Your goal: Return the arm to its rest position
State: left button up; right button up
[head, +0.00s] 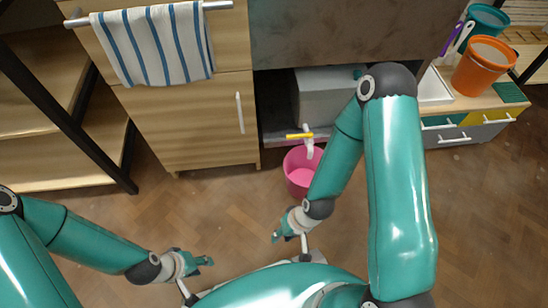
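My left arm comes in from the left edge, bent low, and its gripper (202,261) hangs over the wooden floor beside my base. My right arm rises at the right, bends at a high elbow and reaches back down, with its gripper (277,238) just in front of my body. Both grippers are small and seen from above. Nothing shows in either one. I cannot make out the gap between the fingers of either gripper.
A wooden cabinet (190,125) with a striped towel (155,42) on a rail stands ahead. A pink bucket (298,183) sits on the floor under a yellow-handled tap (300,135). An orange bucket (483,67) stands on the right counter. Dark-framed shelves (60,165) stand left. Floor (215,215) between is clear.

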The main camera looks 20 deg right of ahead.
notch_tip(320, 180, up, 32)
jog(key=p, duration=3.1)
jog(key=shift+f, duration=0.2)
